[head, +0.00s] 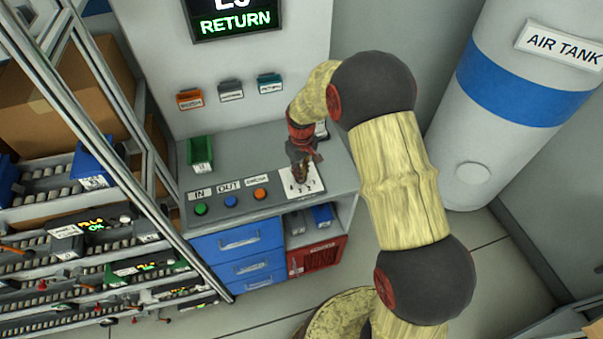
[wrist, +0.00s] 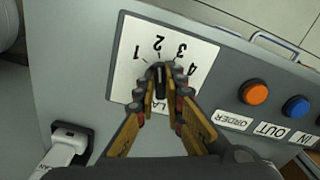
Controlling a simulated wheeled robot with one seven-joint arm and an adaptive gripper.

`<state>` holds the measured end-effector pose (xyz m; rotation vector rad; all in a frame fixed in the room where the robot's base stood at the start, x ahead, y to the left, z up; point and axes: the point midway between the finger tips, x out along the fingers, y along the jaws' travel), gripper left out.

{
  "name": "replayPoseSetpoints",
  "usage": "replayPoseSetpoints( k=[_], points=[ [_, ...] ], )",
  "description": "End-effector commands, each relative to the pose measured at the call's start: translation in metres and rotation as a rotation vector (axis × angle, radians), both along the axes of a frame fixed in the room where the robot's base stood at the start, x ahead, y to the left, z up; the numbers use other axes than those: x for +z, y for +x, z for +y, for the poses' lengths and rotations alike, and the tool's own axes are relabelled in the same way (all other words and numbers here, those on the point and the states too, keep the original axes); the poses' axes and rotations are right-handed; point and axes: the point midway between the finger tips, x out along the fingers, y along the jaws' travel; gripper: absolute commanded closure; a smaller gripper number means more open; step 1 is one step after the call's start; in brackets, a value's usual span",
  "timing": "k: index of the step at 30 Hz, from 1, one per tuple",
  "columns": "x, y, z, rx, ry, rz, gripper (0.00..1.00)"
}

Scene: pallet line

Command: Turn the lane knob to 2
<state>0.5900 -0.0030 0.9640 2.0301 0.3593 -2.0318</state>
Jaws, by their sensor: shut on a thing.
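The lane knob (wrist: 160,78) is a small black knob on a white plate (wrist: 128,75) printed 1, 2, 3 and 4. In the wrist view the plate appears upside down. My gripper (wrist: 161,84) is shut on the knob, one finger on each side. The knob's visible ridge points roughly towards the 2; no clear pointer mark can be made out. The fingers cover part of the plate's lettering. In the head view my gripper (head: 301,178) reaches down onto the white plate (head: 315,181) at the right of the console top, and hides the knob.
Green, blue and orange (head: 260,194) buttons stand left of the plate in the head view. Blue drawers (head: 238,243) and a red locker are below. A roller rack (head: 75,195) is at left, an air tank (head: 520,95) at right.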

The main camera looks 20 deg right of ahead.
Motion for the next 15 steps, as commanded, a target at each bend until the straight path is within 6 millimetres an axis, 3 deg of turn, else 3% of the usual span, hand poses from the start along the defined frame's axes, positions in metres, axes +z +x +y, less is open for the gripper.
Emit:
replayPoseSetpoints(
  k=[2, 3, 12, 15],
  points=[
    [0.0004, 0.0005, 0.0, 0.0, -0.001, -0.001, 1.0],
    [0.0004, 0.0005, 0.0, -0.001, -0.001, -0.001, 0.89],
    [0.0002, 0.0003, 0.0, -0.001, 0.0, -0.001, 0.72],
    [0.0001, 0.0002, 0.0, -0.001, 0.0, -0.001, 0.71]
  ],
)
